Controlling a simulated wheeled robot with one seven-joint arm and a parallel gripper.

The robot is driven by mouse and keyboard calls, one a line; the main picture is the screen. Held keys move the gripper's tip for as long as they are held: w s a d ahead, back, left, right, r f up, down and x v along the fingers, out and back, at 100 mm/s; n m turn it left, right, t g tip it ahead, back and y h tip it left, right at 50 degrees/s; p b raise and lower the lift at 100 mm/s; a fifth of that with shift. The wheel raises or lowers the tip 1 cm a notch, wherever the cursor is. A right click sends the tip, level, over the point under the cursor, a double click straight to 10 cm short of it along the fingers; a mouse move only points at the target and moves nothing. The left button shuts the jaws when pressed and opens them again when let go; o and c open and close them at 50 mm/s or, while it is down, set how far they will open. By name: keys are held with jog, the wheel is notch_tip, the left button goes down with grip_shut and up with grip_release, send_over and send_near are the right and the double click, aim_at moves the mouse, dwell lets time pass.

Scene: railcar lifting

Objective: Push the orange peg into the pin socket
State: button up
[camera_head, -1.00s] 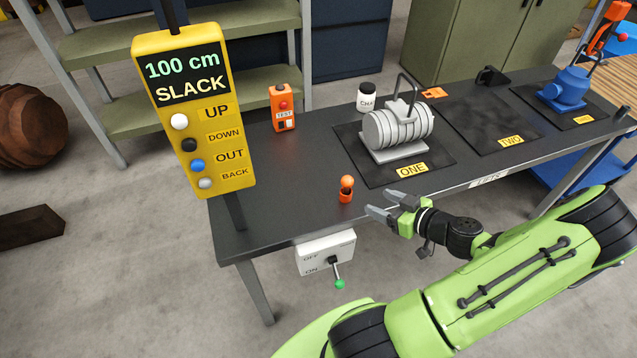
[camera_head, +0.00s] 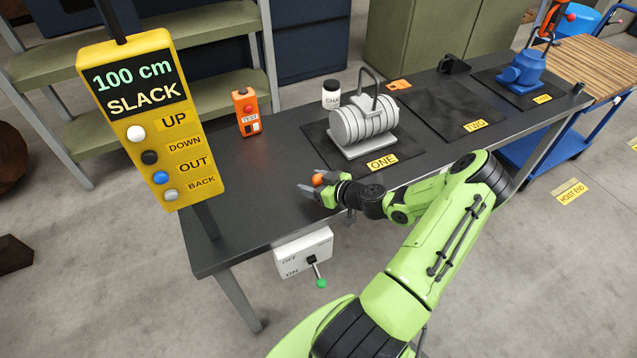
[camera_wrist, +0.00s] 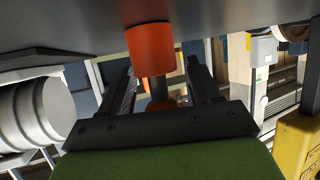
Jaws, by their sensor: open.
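The orange peg (camera_head: 318,180) shows its round head at the near table edge in the head view. In the wrist view, an orange cylinder (camera_wrist: 150,48), apparently the pin socket, stands against the table top. A dark shaft (camera_wrist: 158,88) and an orange part of the peg (camera_wrist: 162,104) show below it. My gripper (camera_head: 311,191) is open around the peg, with a finger on either side; it also shows in the wrist view (camera_wrist: 164,82). Whether the fingers touch the peg I cannot tell. In the head view the gripper hides the peg's lower part.
A grey ribbed load (camera_head: 362,122) with a handle sits on pad ONE behind my gripper. An orange test box (camera_head: 247,112) stands on the table, and a switch box (camera_head: 303,253) hangs at the front edge.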

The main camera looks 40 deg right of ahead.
jog(key=shift+r, duration=0.1)
jog(key=c, duration=1.1)
